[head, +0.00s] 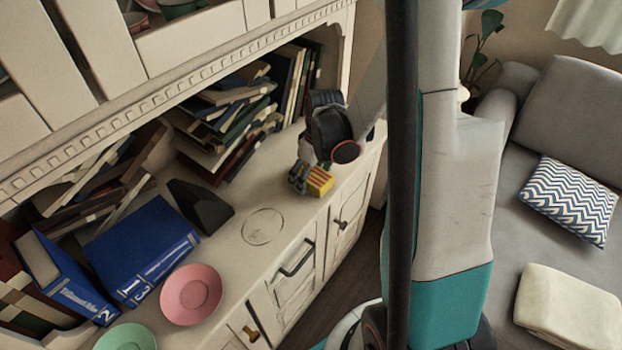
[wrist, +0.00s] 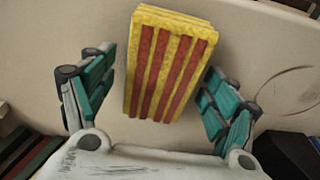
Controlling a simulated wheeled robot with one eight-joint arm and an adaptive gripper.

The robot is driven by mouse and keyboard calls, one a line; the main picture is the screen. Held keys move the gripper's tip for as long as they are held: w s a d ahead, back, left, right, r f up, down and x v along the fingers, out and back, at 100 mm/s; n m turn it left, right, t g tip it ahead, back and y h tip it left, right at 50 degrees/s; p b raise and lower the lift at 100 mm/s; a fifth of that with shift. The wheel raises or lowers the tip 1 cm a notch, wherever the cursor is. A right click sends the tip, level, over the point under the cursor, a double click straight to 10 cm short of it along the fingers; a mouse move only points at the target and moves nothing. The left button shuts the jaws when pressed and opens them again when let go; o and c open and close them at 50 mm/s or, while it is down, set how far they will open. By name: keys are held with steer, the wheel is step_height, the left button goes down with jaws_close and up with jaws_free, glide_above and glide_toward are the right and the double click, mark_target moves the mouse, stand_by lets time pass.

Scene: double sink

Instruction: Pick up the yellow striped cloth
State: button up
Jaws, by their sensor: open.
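The yellow striped cloth (wrist: 168,68) is a folded, block-like yellow piece with red stripes. In the wrist view it lies on the cream surface between the two teal fingers of my gripper (wrist: 150,98). The fingers are spread wide, with a visible gap on each side of the cloth. In the head view the cloth (head: 319,181) is on the cabinet top near its front edge, and my gripper (head: 306,178) is right beside it, partly covering it. My gripper is open and holds nothing.
A pink plate (head: 191,294), a green plate (head: 126,338), blue binders (head: 140,250) and a dark wedge-shaped object (head: 200,207) stand on the cabinet top (head: 228,256). Piled books (head: 225,115) fill the shelf behind my gripper. A bare patch with a drawn circle lies in front.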

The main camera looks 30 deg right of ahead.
steer(key=c, duration=1)
steer(key=shift+r, duration=0.15)
step_height(320, 180, up, 20)
steer(key=p, duration=0.7)
steer(key=shift+p, duration=0.4)
steer(key=shift+o, duration=0.4)
